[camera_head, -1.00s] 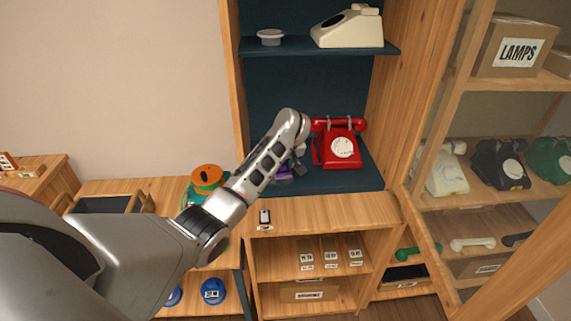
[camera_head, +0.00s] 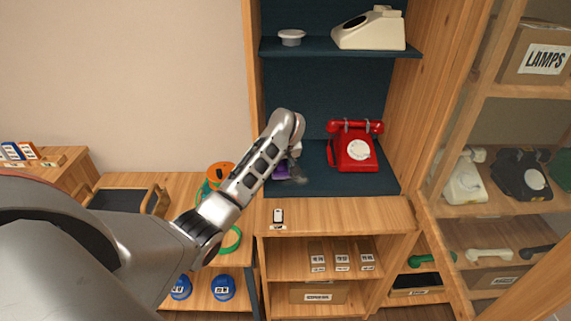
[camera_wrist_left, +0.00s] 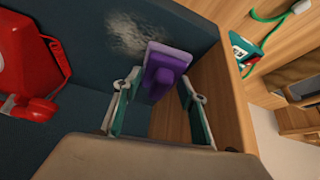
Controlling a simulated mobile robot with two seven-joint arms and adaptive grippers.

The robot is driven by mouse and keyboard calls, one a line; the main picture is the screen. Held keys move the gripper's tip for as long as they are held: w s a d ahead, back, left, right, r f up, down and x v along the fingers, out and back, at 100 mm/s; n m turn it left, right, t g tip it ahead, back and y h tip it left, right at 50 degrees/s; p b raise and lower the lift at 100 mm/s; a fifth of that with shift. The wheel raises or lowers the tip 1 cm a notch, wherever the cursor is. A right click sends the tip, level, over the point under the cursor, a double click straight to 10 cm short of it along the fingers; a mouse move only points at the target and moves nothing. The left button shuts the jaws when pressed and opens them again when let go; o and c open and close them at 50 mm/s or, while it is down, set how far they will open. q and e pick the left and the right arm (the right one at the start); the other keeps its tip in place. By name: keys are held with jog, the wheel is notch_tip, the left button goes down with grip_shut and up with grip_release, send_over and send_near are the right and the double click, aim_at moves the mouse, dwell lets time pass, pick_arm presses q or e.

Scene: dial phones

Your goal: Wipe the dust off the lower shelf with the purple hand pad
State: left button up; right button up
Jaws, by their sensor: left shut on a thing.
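The purple hand pad (camera_head: 281,171) is at the left end of the lower shelf (camera_head: 335,186), a dark blue board. In the left wrist view the pad (camera_wrist_left: 168,62) sits between the two fingers of my left gripper (camera_wrist_left: 158,108), which is shut on it. In the head view my left gripper (camera_head: 293,170) is partly hidden by its own arm. A pale grey dust patch (camera_wrist_left: 133,33) lies on the dark blue surface beside the pad. I cannot tell whether the pad touches the shelf. My right gripper is not in view.
A red dial phone (camera_head: 353,152) stands on the same shelf to the right of the gripper. The cabinet's wooden side wall is close to the pad.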

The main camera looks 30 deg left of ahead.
pick_arm(q)
jog(key=shift+s+a, duration=0.35)
jog(key=shift+a, duration=0.3)
jog(key=shift+a, duration=0.1)
